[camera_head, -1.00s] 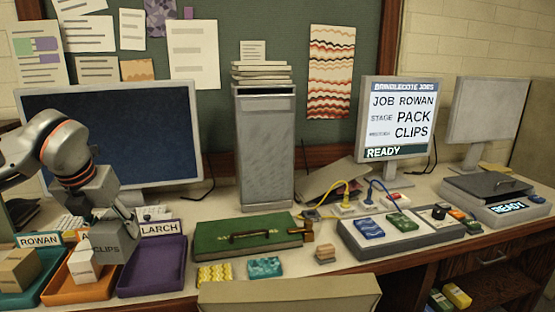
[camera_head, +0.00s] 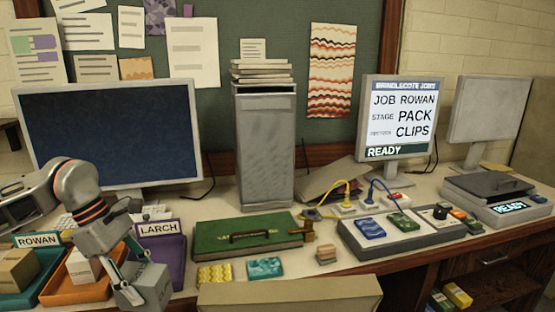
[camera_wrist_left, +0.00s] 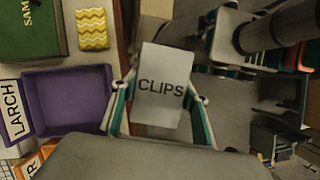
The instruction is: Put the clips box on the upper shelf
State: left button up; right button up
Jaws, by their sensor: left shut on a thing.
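The clips box (camera_head: 152,288) is a small grey box. The wrist view shows it upright in the picture with "CLIPS" on its face (camera_wrist_left: 163,112). My left gripper (camera_head: 140,284) is shut on it, and its teal fingers stand on either side of the box in the wrist view (camera_wrist_left: 160,108). It holds the box at the desk's front edge, in front of the purple LARCH tray (camera_head: 172,262). A shelf space (camera_head: 497,288) with yellow boxes (camera_head: 456,296) shows under the desk at the lower right. I cannot tell whether it is the upper shelf.
An orange tray (camera_head: 62,293) and the teal ROWAN tray (camera_head: 48,268) stand at the left. A green case (camera_head: 225,235), a yellow block (camera_head: 214,275) and a teal block (camera_head: 264,268) lie mid-desk. A monitor (camera_head: 398,145) reads "JOB ROWAN, PACK, CLIPS, READY". Beyond the desk edge is open floor (camera_wrist_left: 225,95).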

pick_arm(q)
jog(key=s+d+f+m+g+y, duration=0.4)
jog(key=s+f+m, duration=0.1)
jog(key=m, duration=1.2)
jog(key=shift+s+d+y, duration=0.3)
jog(key=shift+s, duration=0.55)
jog(key=shift+f, duration=0.15)
